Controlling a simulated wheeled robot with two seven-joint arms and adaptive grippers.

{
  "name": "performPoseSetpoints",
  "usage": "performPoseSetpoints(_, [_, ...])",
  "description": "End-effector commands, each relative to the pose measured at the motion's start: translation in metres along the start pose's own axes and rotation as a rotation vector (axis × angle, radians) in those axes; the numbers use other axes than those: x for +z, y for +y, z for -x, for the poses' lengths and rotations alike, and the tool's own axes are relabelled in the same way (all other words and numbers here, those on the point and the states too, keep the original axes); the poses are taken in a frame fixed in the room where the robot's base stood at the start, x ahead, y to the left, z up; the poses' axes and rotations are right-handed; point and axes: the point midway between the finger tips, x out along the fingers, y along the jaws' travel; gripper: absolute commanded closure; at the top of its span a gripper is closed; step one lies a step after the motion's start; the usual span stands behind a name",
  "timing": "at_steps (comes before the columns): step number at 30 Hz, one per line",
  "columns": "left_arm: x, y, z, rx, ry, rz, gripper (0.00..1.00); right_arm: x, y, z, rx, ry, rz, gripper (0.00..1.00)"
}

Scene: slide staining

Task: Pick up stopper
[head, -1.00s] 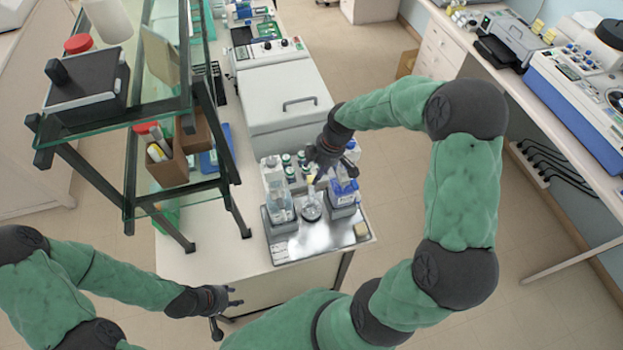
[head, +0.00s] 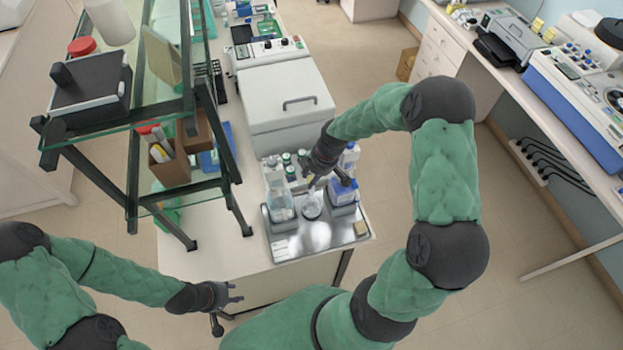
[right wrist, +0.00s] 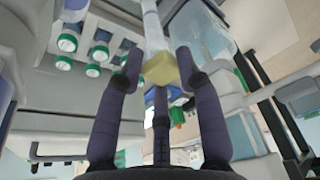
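The stopper (right wrist: 160,68) is a pale yellow block at the end of a clear glass neck (right wrist: 152,28) in the right wrist view. A glass flask (head: 311,208) stands on the metal tray in the head view; its top is mostly hidden by my right gripper (head: 327,183). In the right wrist view, the fingers of my right gripper (right wrist: 160,62) are spread, with the stopper between their tips. I cannot tell whether they touch it. My left gripper (head: 236,292) is open and empty, off the table's front edge.
Green-capped vials (right wrist: 67,42) stand close behind. A glass shelf rack (head: 185,190) is at the left, a white machine (head: 285,100) behind.

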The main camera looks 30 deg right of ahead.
Motion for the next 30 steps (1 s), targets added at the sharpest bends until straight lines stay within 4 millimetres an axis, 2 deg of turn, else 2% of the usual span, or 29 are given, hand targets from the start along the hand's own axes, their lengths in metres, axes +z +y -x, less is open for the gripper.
performPoseSetpoints(11, [0.0, -0.001, -0.001, 0.0, 0.0, 0.0, 0.6, -0.001, 0.0, 0.003, 0.001, 0.0, 0.0, 0.78])
performPoseSetpoints(14, [0.0, -0.001, -0.004, 0.0, 0.0, 0.0, 0.6, -0.003, 0.001, 0.009, 0.003, 0.001, 0.001, 0.78])
performPoseSetpoints(19, [-0.001, -0.005, -0.013, 0.0, 0.0, 0.0, 0.6, -0.009, 0.001, 0.031, 0.005, 0.002, 0.002, 0.78])
performPoseSetpoints(30, [-0.001, -0.008, -0.022, 0.0, 0.0, 0.0, 0.6, -0.01, -0.056, 0.096, 0.003, 0.001, 0.003, 0.78])
